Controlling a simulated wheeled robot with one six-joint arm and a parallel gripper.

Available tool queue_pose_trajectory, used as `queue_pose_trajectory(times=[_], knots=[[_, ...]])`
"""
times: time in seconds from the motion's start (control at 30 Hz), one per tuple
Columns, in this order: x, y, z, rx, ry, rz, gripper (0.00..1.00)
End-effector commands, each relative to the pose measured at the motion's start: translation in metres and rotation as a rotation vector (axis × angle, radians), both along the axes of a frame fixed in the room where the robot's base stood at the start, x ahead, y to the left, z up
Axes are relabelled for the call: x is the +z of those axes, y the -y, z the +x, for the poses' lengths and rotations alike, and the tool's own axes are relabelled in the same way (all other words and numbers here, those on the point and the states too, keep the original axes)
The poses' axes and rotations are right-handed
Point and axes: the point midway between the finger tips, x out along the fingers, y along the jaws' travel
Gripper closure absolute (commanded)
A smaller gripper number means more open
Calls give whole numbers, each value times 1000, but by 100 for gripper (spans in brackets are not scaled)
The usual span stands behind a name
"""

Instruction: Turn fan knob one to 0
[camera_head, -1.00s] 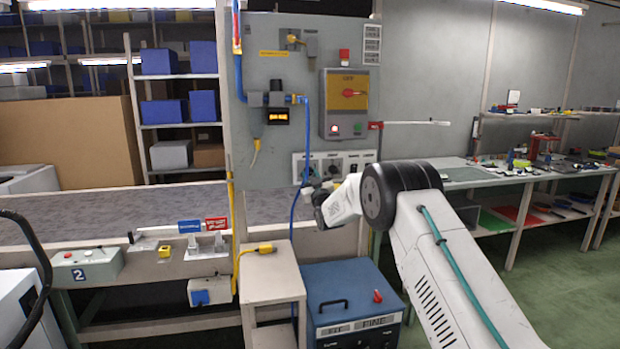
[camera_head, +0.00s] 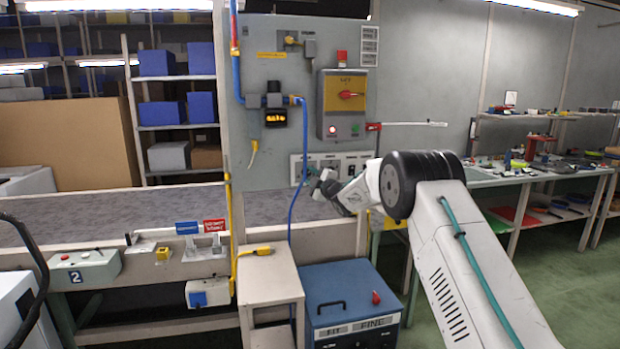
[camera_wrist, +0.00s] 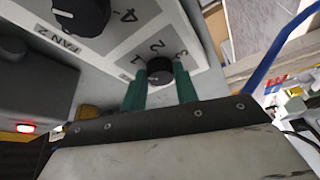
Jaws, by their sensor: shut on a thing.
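A small black knob (camera_wrist: 160,72) sits on a white panel with the marks 1, 2 and 3 around it in the wrist view. My gripper (camera_wrist: 160,86) has its green fingers on either side of this knob and is shut on it. The knob's name is hidden and I cannot read its pointer. A larger black knob (camera_wrist: 84,14) with a white pointer line is close to the "FAN 2" label at upper left. In the head view my gripper (camera_head: 321,181) is at the white knob panel (camera_head: 349,163), and covers part of it.
A control box (camera_head: 343,104) with a red handle is above the knob panel. A blue cable (camera_head: 296,205) hangs just left of my gripper. A low stand (camera_head: 272,277) and a blue cabinet (camera_head: 350,290) are below. Green floor is open at right.

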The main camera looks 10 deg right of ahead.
Motion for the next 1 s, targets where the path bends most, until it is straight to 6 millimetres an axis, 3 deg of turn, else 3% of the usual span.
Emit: queue_pose_trajectory(times=[0.6, 1.0], knots=[[7, -1, 0, 2, 0, -577, 93], [9, -1, 0, 1, 0, -843, 93]])
